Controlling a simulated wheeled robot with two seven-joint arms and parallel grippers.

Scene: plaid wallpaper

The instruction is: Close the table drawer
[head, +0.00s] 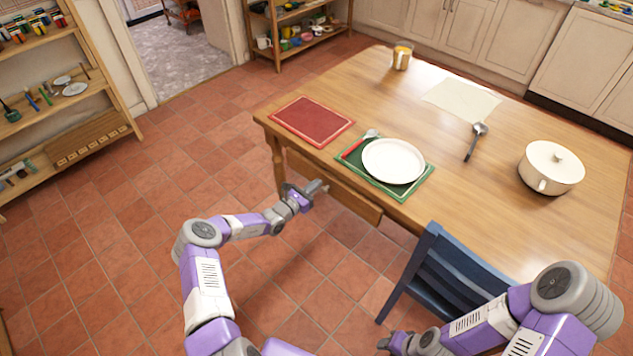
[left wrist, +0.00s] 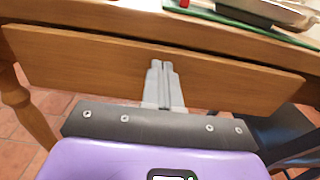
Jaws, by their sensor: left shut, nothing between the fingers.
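The wooden table (head: 470,190) has a drawer whose plain wooden front (head: 352,197) is on its near left side, below the top. The drawer front also spans the left wrist view (left wrist: 90,65); how far it stands out is hard to tell. My left gripper (head: 320,187) is shut and empty, its fingertips pointing at the drawer front. In the left wrist view the fingertips (left wrist: 161,66) overlap the middle of the front, near its upper edge; contact is unclear. My right gripper (head: 385,343) is low by the chair, its fingers too small to judge.
A blue chair (head: 450,270) stands right of the drawer. Tiled floor left of the table is clear.

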